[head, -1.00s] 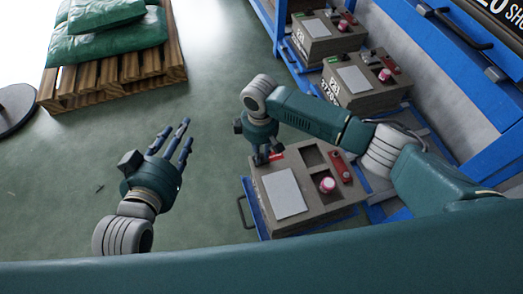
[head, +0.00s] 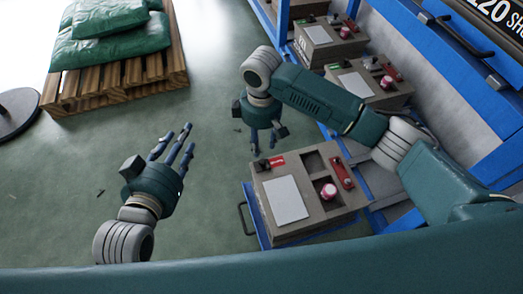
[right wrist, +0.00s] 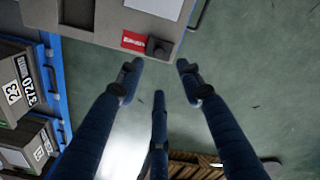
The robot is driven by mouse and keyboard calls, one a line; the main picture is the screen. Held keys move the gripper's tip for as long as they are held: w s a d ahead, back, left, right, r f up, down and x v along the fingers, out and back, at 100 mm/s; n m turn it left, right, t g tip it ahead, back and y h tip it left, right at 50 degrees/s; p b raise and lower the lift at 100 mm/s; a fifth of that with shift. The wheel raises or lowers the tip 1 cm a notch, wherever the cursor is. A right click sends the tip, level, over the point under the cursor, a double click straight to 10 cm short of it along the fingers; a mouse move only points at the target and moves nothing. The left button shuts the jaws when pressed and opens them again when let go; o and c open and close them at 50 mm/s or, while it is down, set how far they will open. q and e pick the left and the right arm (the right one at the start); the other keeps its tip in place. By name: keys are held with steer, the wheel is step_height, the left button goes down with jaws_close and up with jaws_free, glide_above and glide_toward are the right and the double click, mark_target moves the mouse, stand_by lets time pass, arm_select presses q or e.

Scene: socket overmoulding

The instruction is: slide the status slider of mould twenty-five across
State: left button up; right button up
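The nearest mould (head: 322,210) is a grey-brown block on a pulled-out blue tray; no number is readable on it. Its status slider shows a dark knob (head: 259,166) at the left and a red field (head: 277,160) to its right. In the right wrist view the red field (right wrist: 133,41) and dark knob (right wrist: 158,47) lie at the mould's edge. My right gripper (head: 264,145) is open and empty, its fingers spread just beyond the slider and apart from the knob. My left gripper (head: 172,142) is open and empty over the floor at the left.
A wooden pallet (head: 113,80) with green sacks (head: 112,40) is at the upper left.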

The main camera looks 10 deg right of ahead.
steer(key=shift+r, duration=1.35)
steer(key=shift+a, duration=0.1)
